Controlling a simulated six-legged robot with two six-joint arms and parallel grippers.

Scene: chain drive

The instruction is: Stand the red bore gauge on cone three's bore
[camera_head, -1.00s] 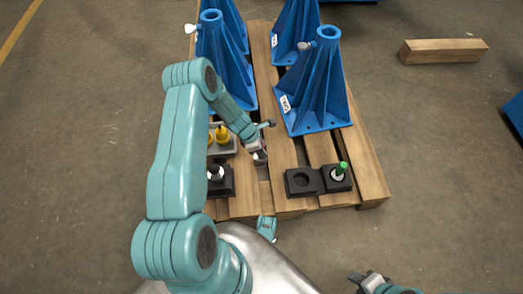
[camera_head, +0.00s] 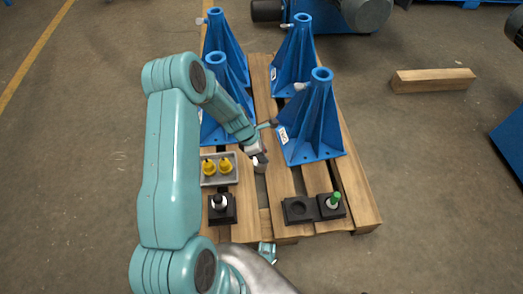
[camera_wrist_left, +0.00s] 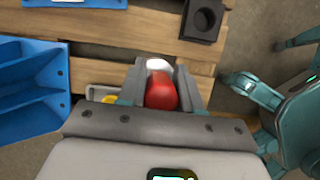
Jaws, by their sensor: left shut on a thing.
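My left gripper (camera_head: 259,161) is shut on the red bore gauge (camera_wrist_left: 161,92), whose rounded red body and pale end show between the fingers in the left wrist view. In the head view the gauge is mostly hidden by the gripper. The gripper is over the middle of the pallet, apart from the cones. Several blue cones with open bores at the top stand on the pallet: front right (camera_head: 310,125), front left (camera_head: 218,105), back right (camera_head: 294,52) and back left (camera_head: 220,42). The front right cone has a white label, too small to read. My right gripper is out of view.
A grey tray (camera_head: 233,181) holds two yellow gauges. A black holder (camera_head: 222,216) has a white-and-black piece. A black block (camera_head: 298,209) has an empty round socket; beside it a green-topped piece (camera_head: 335,199) stands in another block. A wooden beam (camera_head: 432,80) lies right.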

